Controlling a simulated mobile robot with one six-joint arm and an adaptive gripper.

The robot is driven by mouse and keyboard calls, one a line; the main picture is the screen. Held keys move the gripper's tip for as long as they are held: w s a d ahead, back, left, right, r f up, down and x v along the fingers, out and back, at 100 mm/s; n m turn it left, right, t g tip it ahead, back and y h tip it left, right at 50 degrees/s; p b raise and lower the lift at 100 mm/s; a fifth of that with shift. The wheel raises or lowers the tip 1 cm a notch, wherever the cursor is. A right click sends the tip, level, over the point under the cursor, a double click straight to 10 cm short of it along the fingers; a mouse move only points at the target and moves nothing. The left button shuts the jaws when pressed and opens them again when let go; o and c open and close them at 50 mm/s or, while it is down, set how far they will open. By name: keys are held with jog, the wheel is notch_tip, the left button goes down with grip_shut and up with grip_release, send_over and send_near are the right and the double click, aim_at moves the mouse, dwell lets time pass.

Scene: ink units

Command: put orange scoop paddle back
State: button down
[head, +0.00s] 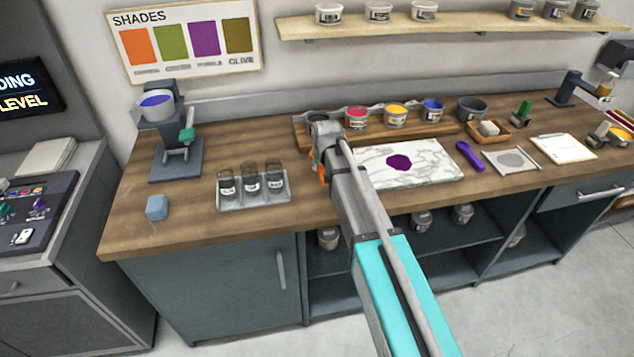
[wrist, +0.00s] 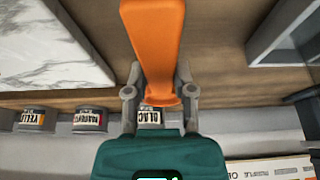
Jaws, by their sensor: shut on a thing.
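The orange scoop paddle (wrist: 155,45) is held between the two fingers of my gripper (wrist: 160,90), which are shut on it. In the wrist view it extends from the fingers to the top edge of the picture. In the head view only a small part of the orange paddle (head: 323,173) shows beside my gripper (head: 317,160). My arm hides most of it. The gripper is over the counter, between the glass jar tray and the marble slab, in front of the pot rack. The wrist view shows the pot labelled black (wrist: 149,115) behind the fingers.
The wooden rack (head: 378,136) holds magenta (head: 356,119), yellow (head: 395,117) and blue (head: 432,112) pots. A marble slab (head: 430,164) bears a purple ink patch. A purple paddle (head: 469,155) lies right of it. A jar tray (head: 253,202) and blue block (head: 157,208) stand left.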

aim_at(316, 179)
jog(key=shift+a+f, duration=0.3)
jog(key=shift+f, duration=0.05)
jog(key=shift+w+a+f+b, duration=0.1)
jog(key=shift+a+f+b, duration=0.3)
jog(key=shift+f+b, duration=1.6)
jog(key=shift+b, duration=0.1)
jog(key=shift+f, duration=0.15)
jog(key=shift+c, duration=2.3)
grip_release()
